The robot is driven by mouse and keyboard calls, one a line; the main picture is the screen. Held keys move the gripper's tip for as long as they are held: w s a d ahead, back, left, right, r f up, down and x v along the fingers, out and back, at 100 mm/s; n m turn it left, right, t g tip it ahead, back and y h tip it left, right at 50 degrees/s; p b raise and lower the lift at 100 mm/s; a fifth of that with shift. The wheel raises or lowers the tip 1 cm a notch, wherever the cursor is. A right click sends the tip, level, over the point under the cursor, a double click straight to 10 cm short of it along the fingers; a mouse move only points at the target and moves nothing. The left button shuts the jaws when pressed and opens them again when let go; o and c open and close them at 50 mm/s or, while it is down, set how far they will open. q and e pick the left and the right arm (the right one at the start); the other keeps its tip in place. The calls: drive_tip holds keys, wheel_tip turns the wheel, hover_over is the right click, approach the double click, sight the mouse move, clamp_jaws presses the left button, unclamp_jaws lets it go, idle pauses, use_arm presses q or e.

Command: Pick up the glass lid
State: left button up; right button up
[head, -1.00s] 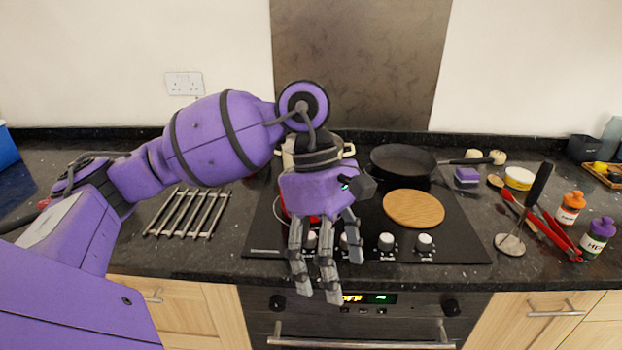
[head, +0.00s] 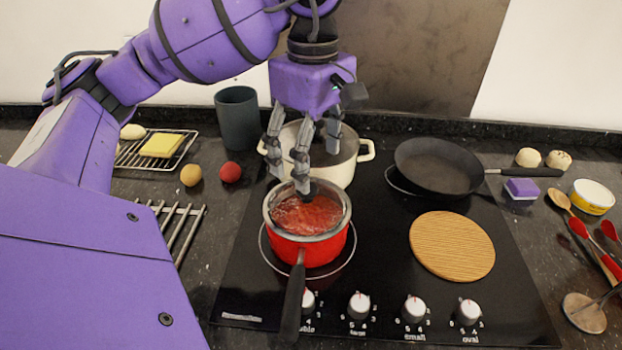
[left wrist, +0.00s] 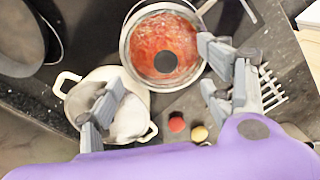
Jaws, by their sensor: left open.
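The glass lid (head: 322,210) appears to lie on a red saucepan (head: 312,257) on the hob, with red contents showing through it. Its dark round knob shows in the left wrist view (left wrist: 165,62). My left gripper (head: 303,166) is open, its fingers pointing down over the back of the saucepan. One fingertip overlaps the knob in the head view, and I cannot tell whether they touch. In the left wrist view the gripper (left wrist: 160,88) has its fingers spread, with the knob beyond them and nothing held. My right gripper is not in view.
A cream pot (head: 345,160) stands just behind the saucepan, close to my fingers. A black frying pan (head: 440,166) and a round wooden board (head: 452,245) are to the right. The saucepan's dark handle (head: 293,300) points forward. A grey cup (head: 238,118) stands behind left.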

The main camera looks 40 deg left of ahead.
sight(312, 183)
use_arm(q)
drive_tip(key=shift+w+a+f, duration=0.1)
drive_tip(key=shift+w+a, duration=0.05)
drive_tip(key=shift+w, duration=0.1)
drive_tip(key=shift+f, duration=0.25)
wheel_tip(312, 183, down, 7)
drive_tip(key=shift+w+a+p, duration=0.15)
drive_tip(key=shift+p, duration=0.25)
